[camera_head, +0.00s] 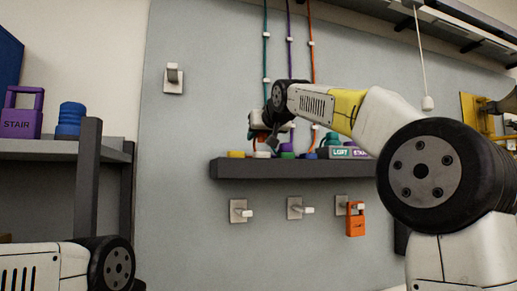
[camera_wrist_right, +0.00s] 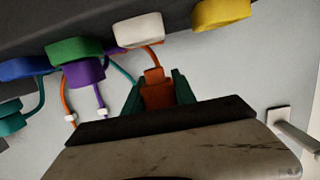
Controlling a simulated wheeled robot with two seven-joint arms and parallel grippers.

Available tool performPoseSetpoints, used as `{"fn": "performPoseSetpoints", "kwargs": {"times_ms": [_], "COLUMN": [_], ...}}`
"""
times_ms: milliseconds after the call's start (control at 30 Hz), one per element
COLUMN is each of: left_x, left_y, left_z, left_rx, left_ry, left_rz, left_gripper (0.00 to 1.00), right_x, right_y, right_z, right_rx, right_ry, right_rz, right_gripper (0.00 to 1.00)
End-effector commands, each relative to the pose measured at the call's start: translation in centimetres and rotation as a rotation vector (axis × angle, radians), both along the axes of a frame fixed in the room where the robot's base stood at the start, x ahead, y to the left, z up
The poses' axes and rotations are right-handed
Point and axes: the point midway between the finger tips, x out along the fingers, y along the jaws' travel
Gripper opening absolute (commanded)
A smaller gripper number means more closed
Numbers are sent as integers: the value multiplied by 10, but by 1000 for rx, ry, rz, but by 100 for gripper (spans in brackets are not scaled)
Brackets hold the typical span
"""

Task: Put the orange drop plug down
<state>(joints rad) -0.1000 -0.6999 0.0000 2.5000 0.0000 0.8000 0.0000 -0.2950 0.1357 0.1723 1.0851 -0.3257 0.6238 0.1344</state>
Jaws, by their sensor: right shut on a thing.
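My right gripper (camera_head: 268,136) is up in front of the wall, just above the left part of the dark shelf. In the right wrist view its two dark green fingertips (camera_wrist_right: 158,96) are shut on the orange drop plug (camera_wrist_right: 157,92), one on each side. An orange cord runs from the plug toward a white rounded piece (camera_wrist_right: 138,29). The plug is mostly hidden by the gripper in the head view. My left gripper is out of view; only part of my left arm shows at lower left.
The dark shelf (camera_head: 300,169) carries a yellow piece (camera_head: 236,154) and several coloured pieces. Teal, purple and orange cords run down the wall. Below are wall pegs (camera_head: 240,211); an orange tag (camera_head: 355,223) hangs on the right one. A purple STAIR block (camera_head: 22,120) stands at left.

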Motion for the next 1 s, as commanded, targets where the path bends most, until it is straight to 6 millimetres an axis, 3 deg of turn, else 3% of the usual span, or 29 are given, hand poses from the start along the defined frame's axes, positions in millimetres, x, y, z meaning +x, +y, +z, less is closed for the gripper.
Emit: {"fn": "performPoseSetpoints", "kwargs": {"times_ms": [200, 500, 733, 767, 800, 867, 1000], "left_x": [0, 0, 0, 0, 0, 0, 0], "left_y": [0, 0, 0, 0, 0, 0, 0], "left_z": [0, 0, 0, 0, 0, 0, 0], "left_rx": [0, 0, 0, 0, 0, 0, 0], "left_ry": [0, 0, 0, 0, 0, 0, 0], "left_rz": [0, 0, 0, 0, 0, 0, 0], "left_gripper": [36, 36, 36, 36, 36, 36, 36], "right_x": [18, 15, 15, 15, 15, 15, 15], "right_y": [0, 0, 0, 0, 0, 0, 0], "right_z": [-2, -35, -37, -37, -37, -37, -36], "right_rx": [-1, -1, -1, -1, 0, 0, 0], "right_ry": [0, 1, 0, 0, 0, 0, 0], "right_rz": [-1, -1, 0, 0, 0, 0, 0], "right_gripper": [0, 0, 0, 34, 42, 54, 54]}}
